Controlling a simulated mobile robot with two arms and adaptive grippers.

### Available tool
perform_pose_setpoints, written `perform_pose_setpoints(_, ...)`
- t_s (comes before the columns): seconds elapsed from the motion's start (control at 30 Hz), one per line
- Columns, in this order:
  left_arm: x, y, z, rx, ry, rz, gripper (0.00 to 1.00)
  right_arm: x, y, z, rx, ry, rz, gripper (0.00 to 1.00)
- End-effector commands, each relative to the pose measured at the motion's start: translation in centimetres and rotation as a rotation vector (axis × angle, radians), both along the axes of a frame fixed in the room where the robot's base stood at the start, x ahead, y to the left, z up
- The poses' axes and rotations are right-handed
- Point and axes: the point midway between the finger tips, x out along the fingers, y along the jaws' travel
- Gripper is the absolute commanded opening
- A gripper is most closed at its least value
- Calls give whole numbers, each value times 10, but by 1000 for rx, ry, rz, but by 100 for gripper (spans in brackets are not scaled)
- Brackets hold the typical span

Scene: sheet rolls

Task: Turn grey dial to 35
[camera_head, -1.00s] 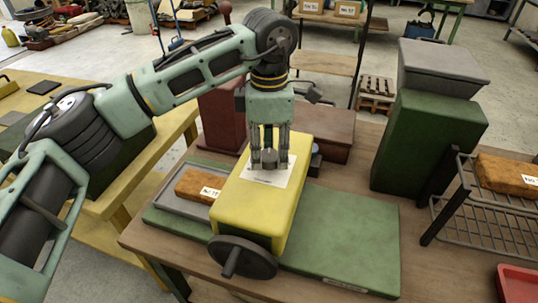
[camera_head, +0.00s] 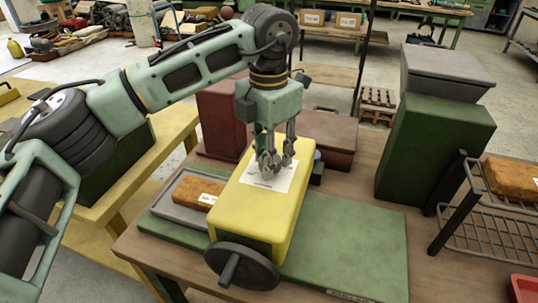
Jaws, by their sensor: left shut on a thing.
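The grey dial (camera_head: 268,161) sits on a white scale plate (camera_head: 258,179) on top of the yellow machine housing (camera_head: 240,205). My left gripper (camera_head: 272,163) comes down from above and is shut on the dial. Its fingers cover much of the dial, and the scale's numbers are too small to read. My right gripper is not in view.
A black handwheel (camera_head: 241,266) is on the front of the yellow housing. A brown block (camera_head: 192,190) lies in a grey tray at its left. A green machine with a grey hopper (camera_head: 445,70) stands right. The green base plate (camera_head: 350,245) is bare at the right.

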Motion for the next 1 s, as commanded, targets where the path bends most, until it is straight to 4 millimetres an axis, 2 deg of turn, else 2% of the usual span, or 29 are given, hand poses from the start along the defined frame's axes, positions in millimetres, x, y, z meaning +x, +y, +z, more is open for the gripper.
perform_pose_setpoints(0.03,4,1,5,-5,-15,18,5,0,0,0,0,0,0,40)
perform_pose_setpoints(0.57,4,2,6,-5,-15,41,5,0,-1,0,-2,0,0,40)
perform_pose_setpoints(0.6,4,2,6,-5,-15,41,33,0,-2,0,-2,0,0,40)
perform_pose_setpoints(0.77,3,1,5,-4,-12,39,47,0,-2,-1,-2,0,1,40)
perform_pose_setpoints(1.0,2,1,2,-1,-6,35,47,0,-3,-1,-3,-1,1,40)
